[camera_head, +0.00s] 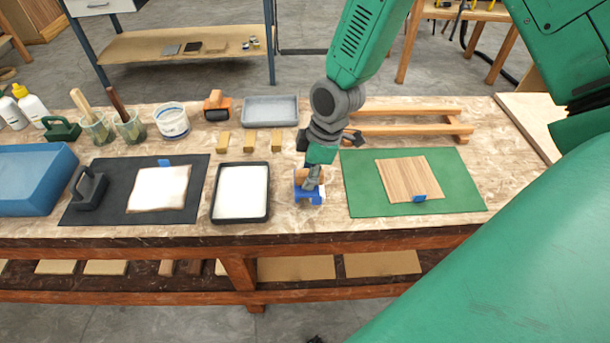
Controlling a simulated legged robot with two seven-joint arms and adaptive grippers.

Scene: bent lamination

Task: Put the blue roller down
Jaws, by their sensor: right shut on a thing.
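The blue roller (304,195) is near the front of the workbench, between the black tray with a white filling and the green mat. It has a tan wooden part on top. My right gripper (311,180) comes down over it from above and is shut on it. The fingers partly hide the roller. I cannot tell whether the roller touches the bench or is slightly above it.
The black tray (213,213) is left of the roller. The green mat (460,190) bears a striped wood sheet (400,178). A wooden frame (420,130) lies behind.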

